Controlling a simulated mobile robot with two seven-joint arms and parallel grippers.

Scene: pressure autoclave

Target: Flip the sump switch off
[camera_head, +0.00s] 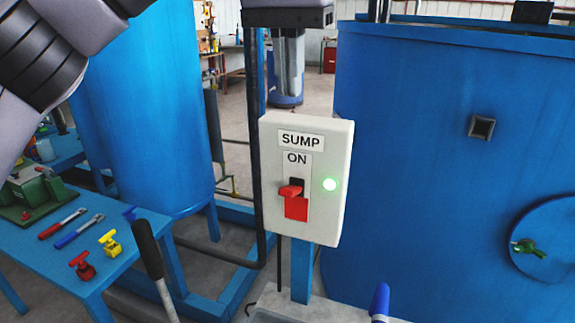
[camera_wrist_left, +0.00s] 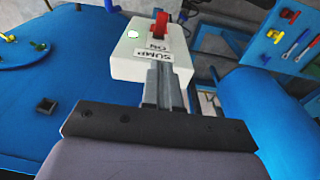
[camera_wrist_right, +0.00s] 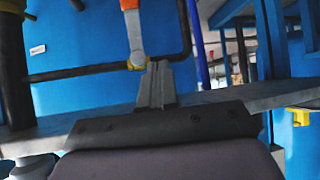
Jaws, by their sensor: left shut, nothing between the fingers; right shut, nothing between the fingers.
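The white sump box (camera_head: 338,150) stands upright at the middle of the head view, labelled SUMP and ON. Its red switch (camera_head: 291,190) sticks out below the ON label, and a green lamp (camera_head: 330,184) glows beside it. In the left wrist view the box (camera_wrist_left: 125,65) appears inverted, with the red switch (camera_wrist_left: 161,24) beyond the shut fingertips (camera_wrist_left: 162,68). My right gripper (camera_wrist_right: 157,66) is shut and empty, seen only in its own wrist view, away from the box.
Large blue tanks (camera_head: 430,130) (camera_head: 145,110) stand on both sides. A blue table (camera_head: 50,245) at the left holds tools and coloured valves.

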